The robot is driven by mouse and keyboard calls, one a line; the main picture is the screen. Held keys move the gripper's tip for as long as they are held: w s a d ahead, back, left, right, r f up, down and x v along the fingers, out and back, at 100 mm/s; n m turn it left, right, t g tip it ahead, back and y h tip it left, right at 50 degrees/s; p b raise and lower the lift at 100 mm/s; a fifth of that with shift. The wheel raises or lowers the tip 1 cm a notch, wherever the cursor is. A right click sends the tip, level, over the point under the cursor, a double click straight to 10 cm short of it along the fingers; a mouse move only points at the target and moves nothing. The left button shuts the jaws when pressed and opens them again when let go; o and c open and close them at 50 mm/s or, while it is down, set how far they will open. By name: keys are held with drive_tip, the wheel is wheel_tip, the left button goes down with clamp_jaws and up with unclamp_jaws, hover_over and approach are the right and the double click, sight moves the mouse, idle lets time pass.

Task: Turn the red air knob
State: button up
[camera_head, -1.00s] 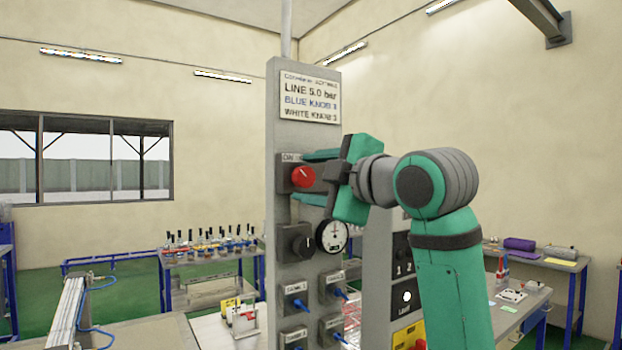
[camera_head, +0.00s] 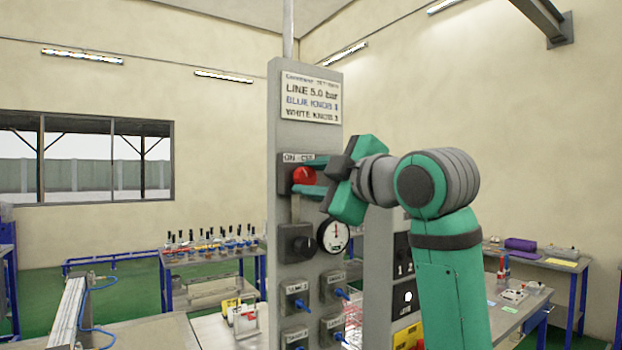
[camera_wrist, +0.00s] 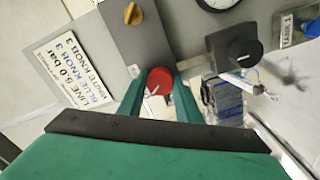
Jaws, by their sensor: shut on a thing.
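The red air knob (camera_head: 304,176) is a round red knob under an ON label on the upper part of the grey panel (camera_head: 283,130). It also shows in the wrist view (camera_wrist: 159,79), with a pale mark line on its face. My green gripper (camera_head: 308,175) reaches it from the right. In the wrist view its two fingers (camera_wrist: 159,92) stand on either side of the knob and are shut on it. The knob's sides are partly hidden by the fingers.
Below the knob are a black knob (camera_head: 296,243) and a round gauge (camera_head: 334,235), close to my gripper. Blue-levered valves (camera_head: 297,299) sit lower on the panel. A sign (camera_head: 311,97) is above. An orange knob (camera_wrist: 134,14) shows in the wrist view.

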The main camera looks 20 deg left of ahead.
drive_tip(key=m, duration=0.4)
drive_tip(key=shift+f+m, duration=0.15)
drive_tip(key=shift+m, duration=0.15)
drive_tip(key=m, duration=0.3)
drive_tip(key=shift+m, duration=0.3)
drive_tip(key=m, duration=0.4)
drive_tip(key=shift+s+m, duration=0.1)
drive_tip(key=shift+m, duration=1.6)
drive_tip(key=o, duration=1)
drive_tip(key=shift+o, duration=0.2)
